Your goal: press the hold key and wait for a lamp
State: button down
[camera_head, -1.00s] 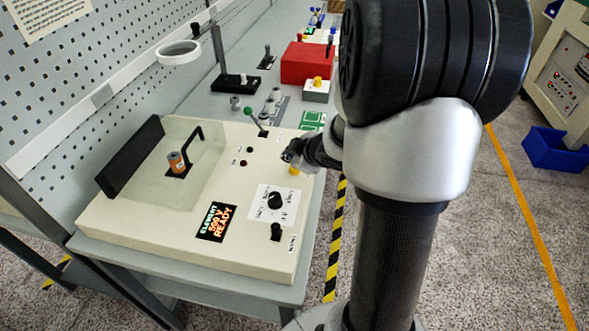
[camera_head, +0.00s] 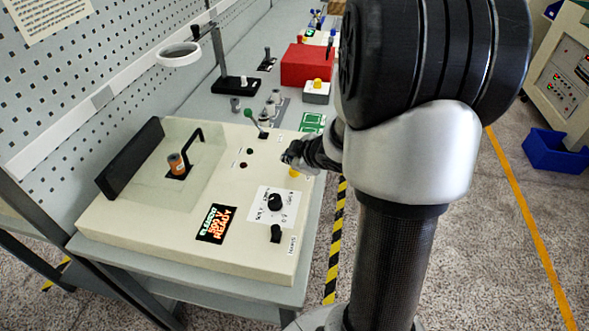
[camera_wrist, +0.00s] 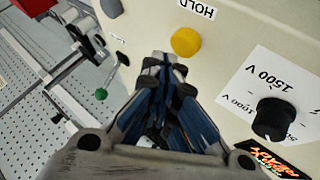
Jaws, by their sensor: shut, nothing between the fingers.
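The cream test box (camera_head: 140,225) stands on the bench, and its display (camera_head: 215,224) reads "500 V READY" with a further line above. Two small lamps (camera_head: 243,165) on the panel look dark.
A black rotary knob (camera_head: 275,202) and a black switch (camera_head: 275,232) are on the panel. A green-tipped lever (camera_head: 249,114) rises at the box's far edge. An orange spool (camera_head: 177,165) stands under the clear cover. A red box (camera_head: 307,63) is farther back.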

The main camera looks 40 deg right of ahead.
aim_at(292, 171)
jog(key=shift+f, duration=0.1)
jog(key=shift+f+b, duration=0.3)
jog(key=shift+f, duration=0.05)
jog(key=shift+f+b, duration=0.45)
jog(key=shift+f, duration=0.05)
dwell(0.6)
jog(key=shift+r, duration=0.15)
dwell(0.3)
jog(key=shift+r+p, duration=0.8)
jog(key=shift+p, duration=0.25)
notch_tip(292, 171, up, 5)
jog(key=p, duration=0.5)
jog(key=shift+r, duration=0.1)
